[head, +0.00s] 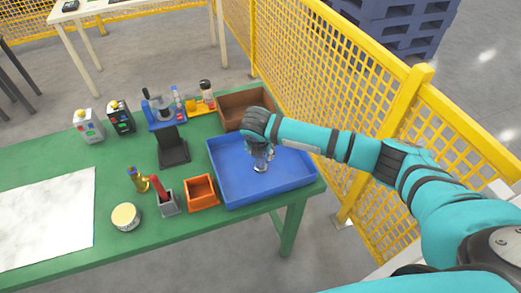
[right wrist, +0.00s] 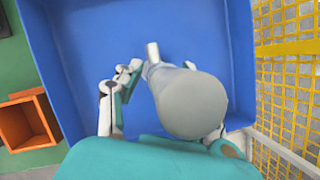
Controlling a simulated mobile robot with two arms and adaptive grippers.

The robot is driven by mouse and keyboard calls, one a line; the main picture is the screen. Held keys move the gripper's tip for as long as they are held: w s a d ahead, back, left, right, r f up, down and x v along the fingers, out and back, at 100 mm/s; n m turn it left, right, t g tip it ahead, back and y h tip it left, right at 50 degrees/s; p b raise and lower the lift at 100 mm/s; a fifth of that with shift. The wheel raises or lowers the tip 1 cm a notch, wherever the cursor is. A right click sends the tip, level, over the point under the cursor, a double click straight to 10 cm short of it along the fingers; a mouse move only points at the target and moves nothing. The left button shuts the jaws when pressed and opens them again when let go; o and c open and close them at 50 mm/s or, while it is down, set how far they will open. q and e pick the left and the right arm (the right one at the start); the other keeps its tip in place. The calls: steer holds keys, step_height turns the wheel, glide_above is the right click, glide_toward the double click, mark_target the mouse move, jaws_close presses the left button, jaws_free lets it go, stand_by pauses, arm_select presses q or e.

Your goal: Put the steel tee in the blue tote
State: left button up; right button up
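The blue tote (head: 228,185) stands at the right end of the green table. My right gripper (head: 264,150) reaches over it, fingers pointing down. The steel tee (head: 261,164) is a grey metal pipe piece at its fingertips, inside the tote's outline. In the right wrist view the tee (right wrist: 190,103) lies between the fingers of my right gripper (right wrist: 160,75), its wide round end toward the camera. One finger shows at its left; the other is mostly hidden behind it. I cannot tell whether the tee touches the tote floor. My left gripper is not in view.
An orange bin (head: 201,192) stands left of the tote and a brown bin (head: 232,107) behind it. A black stand (head: 173,150), a brass fitting (head: 138,180) and a round tin (head: 125,217) are further left. A yellow mesh fence (head: 330,90) runs close along the right.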

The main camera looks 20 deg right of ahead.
steer(key=shift+o, duration=1.1)
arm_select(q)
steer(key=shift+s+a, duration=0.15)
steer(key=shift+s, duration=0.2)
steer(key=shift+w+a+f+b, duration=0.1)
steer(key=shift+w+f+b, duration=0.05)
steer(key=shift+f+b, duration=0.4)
arm_select(e)
steer(key=v, duration=1.2)
steer(key=shift+r, duration=0.15)
